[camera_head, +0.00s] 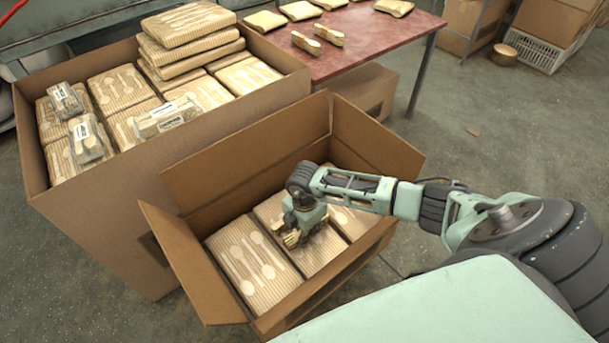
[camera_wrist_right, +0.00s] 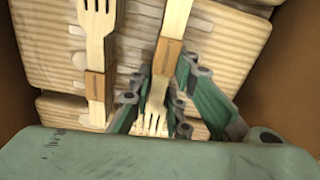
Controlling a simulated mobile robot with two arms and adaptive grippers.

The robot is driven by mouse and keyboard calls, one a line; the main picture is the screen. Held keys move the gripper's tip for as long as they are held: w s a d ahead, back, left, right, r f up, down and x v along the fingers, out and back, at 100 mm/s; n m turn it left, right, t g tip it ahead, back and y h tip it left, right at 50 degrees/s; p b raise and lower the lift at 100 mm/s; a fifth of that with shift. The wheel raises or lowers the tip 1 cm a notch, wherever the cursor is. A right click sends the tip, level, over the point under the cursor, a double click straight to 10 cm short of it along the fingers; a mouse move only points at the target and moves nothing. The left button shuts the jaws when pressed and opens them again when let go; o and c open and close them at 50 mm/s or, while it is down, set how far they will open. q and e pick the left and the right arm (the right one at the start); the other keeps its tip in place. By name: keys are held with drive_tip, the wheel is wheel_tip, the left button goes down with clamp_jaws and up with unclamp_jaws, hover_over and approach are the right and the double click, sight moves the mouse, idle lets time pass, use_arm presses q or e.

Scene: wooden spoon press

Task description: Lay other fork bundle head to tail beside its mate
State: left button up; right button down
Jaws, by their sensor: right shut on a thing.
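My right gripper (camera_head: 303,220) is down inside the open cardboard box (camera_head: 172,249). In the right wrist view, its fingers (camera_wrist_right: 154,108) are shut on a wooden fork bundle (camera_wrist_right: 167,62) with a brown paper band, tines pointing toward the gripper. The mate fork bundle (camera_wrist_right: 96,65) lies to its left with a similar band, tines pointing the opposite way. The two are side by side, with a gap between them; the held one leans slightly. I cannot tell whether the held bundle touches the surface below. My left gripper is not in view.
Ribbed packs with spoon shapes (camera_head: 256,262) fill the box floor under the gripper. The box's flaps and walls stand close around my arm. A larger box (camera_head: 110,225) of stacked packs stands at the left, and a red table (camera_head: 378,40) behind.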

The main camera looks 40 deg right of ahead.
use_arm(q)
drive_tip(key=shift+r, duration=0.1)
use_arm(e)
drive_tip(key=shift+f, duration=0.1)
drive_tip(key=c, duration=2.1)
unclamp_jaws()
drive_tip(key=o, duration=0.4)
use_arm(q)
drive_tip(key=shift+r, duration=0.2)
use_arm(e)
drive_tip(key=shift+o, duration=0.2)
use_arm(q)
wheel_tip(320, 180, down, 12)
drive_tip(key=p, duration=0.3)
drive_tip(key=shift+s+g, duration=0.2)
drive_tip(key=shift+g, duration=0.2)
use_arm(e)
wheel_tip(320, 180, up, 12)
